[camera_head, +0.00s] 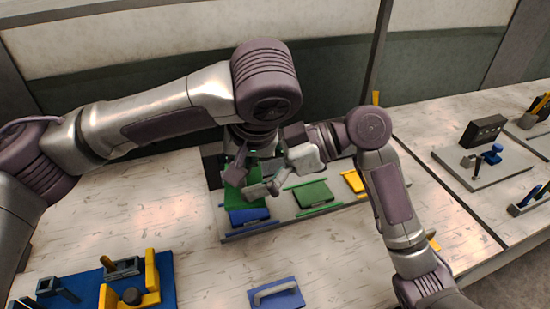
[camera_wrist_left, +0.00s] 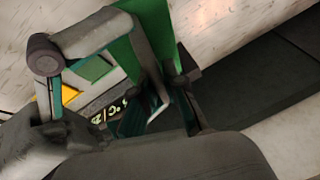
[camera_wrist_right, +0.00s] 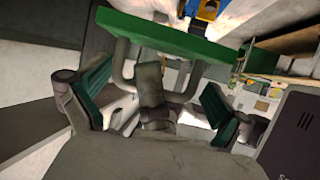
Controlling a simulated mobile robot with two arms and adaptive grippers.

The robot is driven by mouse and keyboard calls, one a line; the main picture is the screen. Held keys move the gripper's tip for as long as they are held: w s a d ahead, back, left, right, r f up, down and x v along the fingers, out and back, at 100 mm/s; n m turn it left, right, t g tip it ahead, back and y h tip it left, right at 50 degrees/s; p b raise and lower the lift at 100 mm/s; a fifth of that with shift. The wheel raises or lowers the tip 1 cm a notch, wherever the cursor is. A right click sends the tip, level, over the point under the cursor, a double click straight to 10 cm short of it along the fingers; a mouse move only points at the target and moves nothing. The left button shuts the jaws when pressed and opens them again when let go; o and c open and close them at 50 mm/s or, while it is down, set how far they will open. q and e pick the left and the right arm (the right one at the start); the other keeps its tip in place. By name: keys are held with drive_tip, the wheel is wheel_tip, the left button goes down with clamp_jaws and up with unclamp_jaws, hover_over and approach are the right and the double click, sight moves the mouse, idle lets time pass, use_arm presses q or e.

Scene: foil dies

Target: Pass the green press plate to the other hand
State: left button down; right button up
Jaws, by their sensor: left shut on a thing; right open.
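The green press plate (camera_head: 241,191) is held by my left gripper (camera_head: 247,168) above the left part of a grey rack. In the left wrist view the plate (camera_wrist_left: 150,32) passes between the fingers of the left gripper (camera_wrist_left: 150,110). My right gripper (camera_head: 290,172) is open, close beside the plate on its right. In the right wrist view the plate (camera_wrist_right: 170,37) spans the top, with a grey bent handle (camera_wrist_right: 122,65) hanging toward the open fingers of the right gripper (camera_wrist_right: 152,105). I cannot tell whether those fingers touch the handle.
The grey rack (camera_head: 236,238) holds blue (camera_head: 248,216), green (camera_head: 313,195) and yellow (camera_head: 354,181) pieces. A blue plate with a grey handle (camera_head: 277,294) lies in front. A blue board with yellow fixtures (camera_head: 150,285) is at front left. More fixtures stand on the right table (camera_head: 485,165).

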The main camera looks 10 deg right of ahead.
use_arm(q)
drive_tip(key=shift+d+r, duration=0.1)
drive_tip(key=shift+d, duration=0.05)
use_arm(e)
drive_tip(key=shift+x, duration=1)
drive_tip(key=shift+s+f, duration=0.1)
drive_tip(key=shift+s, duration=0.05)
use_arm(q)
drive_tip(key=shift+w, duration=0.1)
use_arm(e)
drive_tip(key=shift+s, duration=0.1)
drive_tip(key=c, duration=1.3)
use_arm(q)
drive_tip(key=c, duration=1.2)
unclamp_jaws()
use_arm(e)
drive_tip(key=shift+c, duration=0.4)
use_arm(q)
drive_tip(key=shift+o, duration=0.2)
use_arm(e)
drive_tip(key=shift+d, duration=0.1)
